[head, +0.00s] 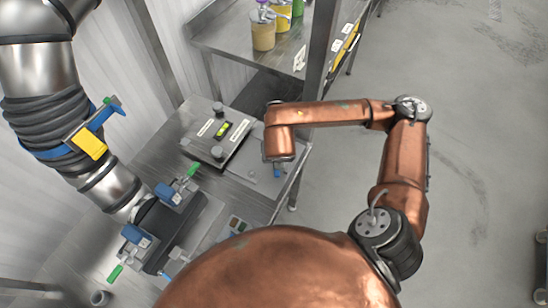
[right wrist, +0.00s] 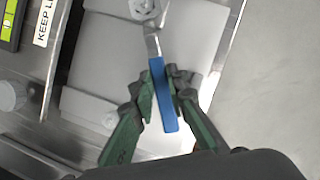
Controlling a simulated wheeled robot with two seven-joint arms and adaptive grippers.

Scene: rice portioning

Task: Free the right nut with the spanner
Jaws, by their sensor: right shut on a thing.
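The spanner has a blue handle (right wrist: 163,95) and a silver shank; its handle also shows as a small blue piece (head: 277,172) in the head view. My right gripper (right wrist: 162,88) is shut on the handle, its two dark green fingers on either side. The spanner's grey head (right wrist: 145,9) lies at the top edge of the right wrist view. It seems to be at a round fitting; I cannot tell whether it encloses the nut, which I cannot make out separately.
A grey plate with knobs and a green level vial (head: 222,129) lies on the metal bench (head: 180,127), left of my right gripper. One knob (right wrist: 12,95) shows in the right wrist view. Jars (head: 263,32) stand on a shelf behind.

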